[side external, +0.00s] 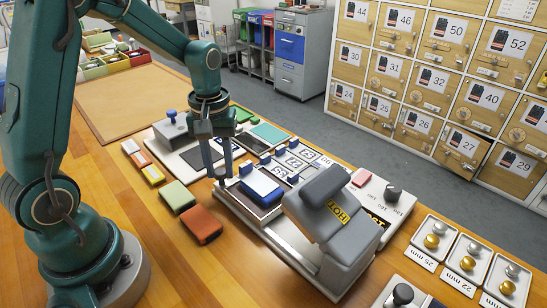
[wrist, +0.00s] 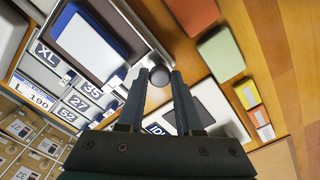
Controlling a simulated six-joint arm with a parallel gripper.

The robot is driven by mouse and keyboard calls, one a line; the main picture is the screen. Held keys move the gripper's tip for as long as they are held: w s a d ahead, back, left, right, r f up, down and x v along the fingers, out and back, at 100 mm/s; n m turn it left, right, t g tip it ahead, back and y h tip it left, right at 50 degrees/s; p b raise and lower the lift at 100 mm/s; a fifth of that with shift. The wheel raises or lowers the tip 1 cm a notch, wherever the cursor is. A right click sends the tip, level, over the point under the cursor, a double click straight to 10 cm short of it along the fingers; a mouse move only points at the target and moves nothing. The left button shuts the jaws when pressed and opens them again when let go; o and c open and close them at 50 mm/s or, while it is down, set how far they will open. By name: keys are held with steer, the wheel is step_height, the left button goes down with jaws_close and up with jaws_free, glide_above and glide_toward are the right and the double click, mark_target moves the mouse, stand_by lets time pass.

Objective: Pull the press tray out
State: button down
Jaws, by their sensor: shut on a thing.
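The heat press stands at the centre right in the side view, with a grey upper part (side external: 345,240) marked HOT. Its press tray (side external: 248,206) is a dark plate with a light metal edge, in front of the raised head. My gripper (side external: 221,177) points down at the tray's front end. In the wrist view its fingers (wrist: 160,80) are closed on a dark round knob (wrist: 159,75) at the tray's edge. The fingers hide part of the knob.
An orange pad (side external: 202,226) and a green pad (side external: 178,197) lie on the wooden table beside the gripper. Numbered size labels (side external: 297,162) lie behind the tray. A control box with a black dial (side external: 392,193) stands right of the press. Bare table lies in front.

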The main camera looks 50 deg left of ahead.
steer(key=shift+w+a, duration=0.1)
steer(key=shift+a, duration=0.3)
steer(key=c, duration=0.9)
jaws_free()
steer(key=shift+o, duration=0.2)
steer(key=shift+r, duration=2.6)
steer(key=shift+d, duration=0.1)
